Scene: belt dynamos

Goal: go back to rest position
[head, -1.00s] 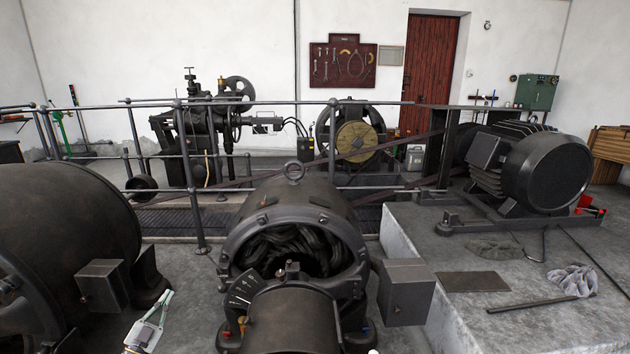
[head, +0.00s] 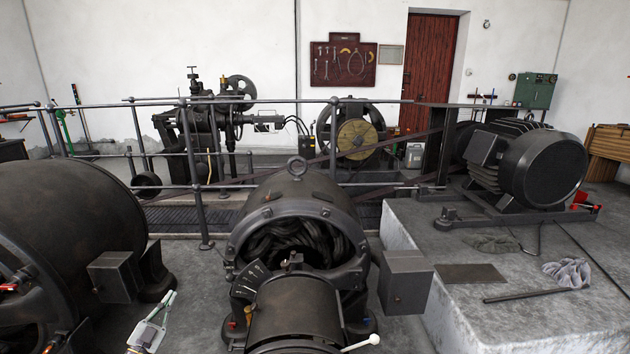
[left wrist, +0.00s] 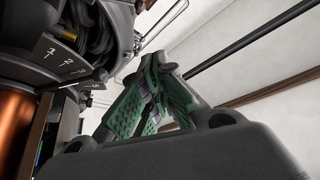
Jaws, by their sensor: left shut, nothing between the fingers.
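My left gripper (head: 160,312) shows at the bottom left of the head view, low over the floor between the left machine and the middle dynamo. It is apart from both machines and holds nothing. In the left wrist view its green-padded fingers (left wrist: 152,100) are drawn together. The middle dynamo (head: 293,225) has an open front with dark coils, a numbered scale plate (head: 249,281) and a white-knobbed lever (head: 362,342) at its lower right. The scale plate (left wrist: 68,57) also shows upper left in the left wrist view. My right gripper is out of view.
A large dark machine (head: 70,235) fills the left. A raised concrete block (head: 560,318) carries a motor (head: 540,165) on the right. A railing (head: 190,160) crosses behind the dynamo. Grey floor (head: 195,270) lies open between the left machine and the dynamo.

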